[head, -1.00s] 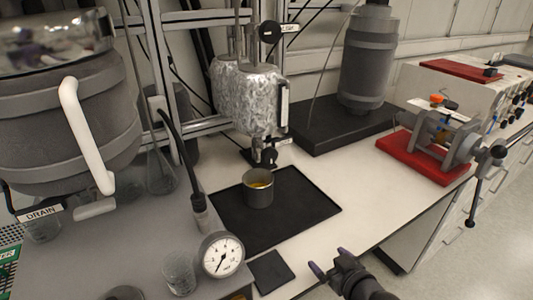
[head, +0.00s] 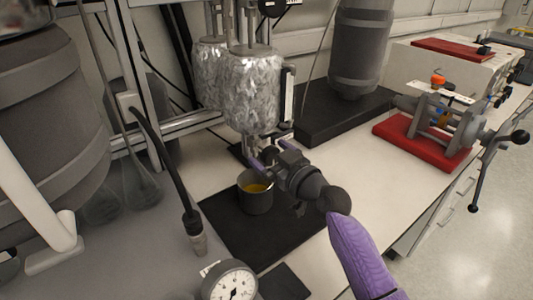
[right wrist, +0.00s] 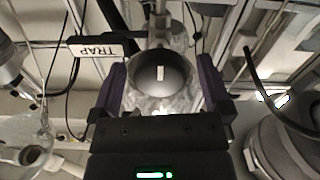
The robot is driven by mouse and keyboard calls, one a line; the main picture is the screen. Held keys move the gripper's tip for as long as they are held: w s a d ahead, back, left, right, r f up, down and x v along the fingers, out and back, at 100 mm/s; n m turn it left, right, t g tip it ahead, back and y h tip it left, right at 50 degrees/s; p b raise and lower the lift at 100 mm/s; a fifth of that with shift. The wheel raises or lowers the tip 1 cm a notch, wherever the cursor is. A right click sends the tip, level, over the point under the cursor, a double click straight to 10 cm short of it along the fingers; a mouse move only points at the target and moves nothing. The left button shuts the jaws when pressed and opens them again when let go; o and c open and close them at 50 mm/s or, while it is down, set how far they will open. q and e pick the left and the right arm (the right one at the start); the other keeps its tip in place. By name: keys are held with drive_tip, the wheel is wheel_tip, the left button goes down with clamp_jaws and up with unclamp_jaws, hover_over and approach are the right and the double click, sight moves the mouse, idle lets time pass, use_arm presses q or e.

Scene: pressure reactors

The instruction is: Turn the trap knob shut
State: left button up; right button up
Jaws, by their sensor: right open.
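The trap knob (right wrist: 168,75) is a dark round knob with a short white mark, in the middle of the right wrist view. The mark runs roughly up and down in that picture. A white TRAP label (right wrist: 95,49) appears upside down to its left. My right gripper (right wrist: 163,84) is open, its purple fingers on either side of the knob; I cannot tell whether they touch it. In the head view my right gripper (head: 271,155) is below the foil-wrapped vessel (head: 250,95) and hides the knob. My left gripper is not in view.
A grey cup (head: 255,199) with amber liquid stands on a black mat (head: 290,228) just below my right gripper. A pressure gauge (head: 231,284) and a dark cable probe (head: 193,232) are nearer. A red-based clamp device (head: 400,142) stands right. The bench between is clear.

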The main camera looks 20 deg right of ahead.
drive_tip(key=shift+w+a, duration=0.25)
drive_tip(key=shift+w, duration=0.4)
drive_tip(key=c, duration=1.3)
